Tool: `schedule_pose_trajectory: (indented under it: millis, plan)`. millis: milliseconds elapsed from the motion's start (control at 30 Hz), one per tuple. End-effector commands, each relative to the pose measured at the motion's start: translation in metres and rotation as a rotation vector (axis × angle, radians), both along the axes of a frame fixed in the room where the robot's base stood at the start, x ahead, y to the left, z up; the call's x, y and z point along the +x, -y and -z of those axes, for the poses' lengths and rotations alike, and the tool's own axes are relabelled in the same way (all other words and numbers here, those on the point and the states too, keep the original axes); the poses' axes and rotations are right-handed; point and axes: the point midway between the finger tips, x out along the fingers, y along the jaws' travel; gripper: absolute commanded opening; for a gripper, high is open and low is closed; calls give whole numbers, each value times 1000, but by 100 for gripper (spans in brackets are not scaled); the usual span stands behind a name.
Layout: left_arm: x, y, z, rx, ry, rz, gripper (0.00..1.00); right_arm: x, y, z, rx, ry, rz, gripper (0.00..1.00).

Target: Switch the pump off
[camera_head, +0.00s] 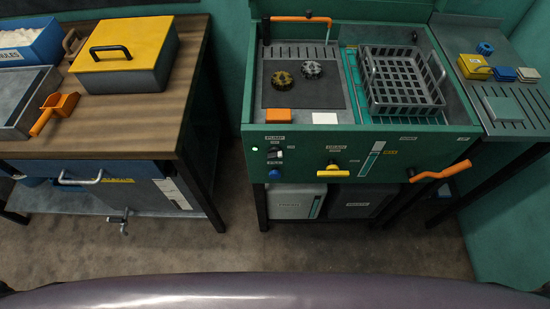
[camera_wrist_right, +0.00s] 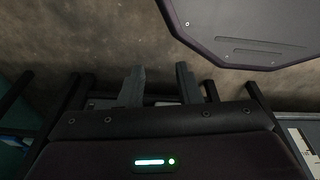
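The pump switch is a small dark rotary knob (camera_head: 275,153) under a white PUMP label (camera_head: 275,138), on the left of the green wash station's front panel (camera_head: 310,155). A small green light (camera_head: 255,149) glows left of the knob. Small labels sit above and right of the knob; its exact pointing direction is too small to tell. My right gripper (camera_wrist_right: 160,84) shows in the right wrist view with its two grey fingers apart and nothing between them. It is not in the head view, and it is away from the knob. My left gripper is in neither view.
Below the knob is a blue button (camera_head: 273,174). To its right are a yellow drain handle (camera_head: 333,172) and a protruding orange crank (camera_head: 440,171). The basin holds a grey basket (camera_head: 403,82). A wooden bench (camera_head: 160,115) stands left. The floor (camera_head: 330,245) in front is clear.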

Motion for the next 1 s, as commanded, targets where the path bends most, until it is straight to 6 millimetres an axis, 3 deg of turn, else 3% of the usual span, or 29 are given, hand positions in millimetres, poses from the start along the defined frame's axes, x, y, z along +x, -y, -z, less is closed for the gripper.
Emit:
schedule_pose_trajectory:
  millis: [67, 167, 200, 267, 300, 400, 500, 600, 733, 1000]
  plan:
    - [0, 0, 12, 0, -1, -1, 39, 52, -31, -11, 44, 153, 67, 31]
    - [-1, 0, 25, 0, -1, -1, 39, 127, -84, -55, 162, 401, 209, 31]
    - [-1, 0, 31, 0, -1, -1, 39, 155, -107, -81, 232, 502, 276, 31]
    - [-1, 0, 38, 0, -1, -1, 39, 190, -140, -127, 355, 644, 380, 31]
    - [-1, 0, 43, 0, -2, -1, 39, 208, -159, -160, 446, 729, 452, 31]
    - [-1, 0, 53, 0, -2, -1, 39, 239, -194, -244, 684, 904, 623, 31]
    - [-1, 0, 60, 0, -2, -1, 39, 252, -210, -316, 895, 1020, 769, 31]
    - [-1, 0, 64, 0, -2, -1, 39, 255, -214, -363, 1044, 1085, 870, 31]
    - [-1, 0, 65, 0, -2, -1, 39, 257, -213, -392, 1134, 1121, 931, 31]
    - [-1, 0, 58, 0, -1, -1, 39, 292, -213, -398, 1145, 1128, 936, 31]
